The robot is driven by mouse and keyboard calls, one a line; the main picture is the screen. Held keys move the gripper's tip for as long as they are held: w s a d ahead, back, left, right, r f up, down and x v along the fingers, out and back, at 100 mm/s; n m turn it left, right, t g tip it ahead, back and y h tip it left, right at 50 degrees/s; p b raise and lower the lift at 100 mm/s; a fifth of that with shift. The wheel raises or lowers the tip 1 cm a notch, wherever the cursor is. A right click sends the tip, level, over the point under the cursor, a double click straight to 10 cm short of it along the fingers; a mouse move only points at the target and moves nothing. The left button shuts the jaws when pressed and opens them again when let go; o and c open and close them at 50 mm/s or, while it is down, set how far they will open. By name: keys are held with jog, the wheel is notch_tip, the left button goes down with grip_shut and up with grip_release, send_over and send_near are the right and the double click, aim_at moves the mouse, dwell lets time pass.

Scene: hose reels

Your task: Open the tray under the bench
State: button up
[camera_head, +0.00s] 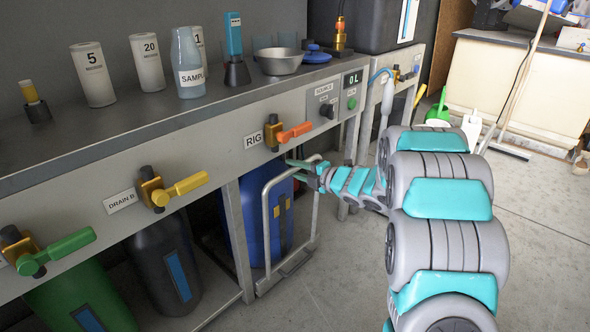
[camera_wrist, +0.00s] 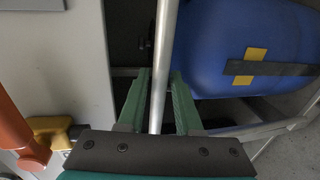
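The tray under the bench shows in the head view as a low grey frame (camera_head: 284,272) with a tall metal hoop handle (camera_head: 266,222). A blue drum (camera_head: 259,222) stands behind the handle. My gripper (camera_head: 308,170) is at the upper right part of the hoop. In the wrist view, the metal bar (camera_wrist: 166,45) runs between the two green fingers of my gripper (camera_wrist: 160,92). A narrow gap shows beside the bar, so the fingers look open around it. The blue drum (camera_wrist: 240,45) is at the right there, with a dark strap and a yellow mark.
The bench (camera_head: 230,115) carries cups, a bowl and bottles. Orange (camera_head: 294,133), yellow (camera_head: 180,188) and green (camera_head: 56,251) valve levers stick out from its front. Black (camera_head: 165,262) and green (camera_head: 85,300) drums stand underneath. The floor (camera_head: 345,270) before the tray is clear.

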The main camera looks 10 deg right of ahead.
grip_shut()
dwell(1.1)
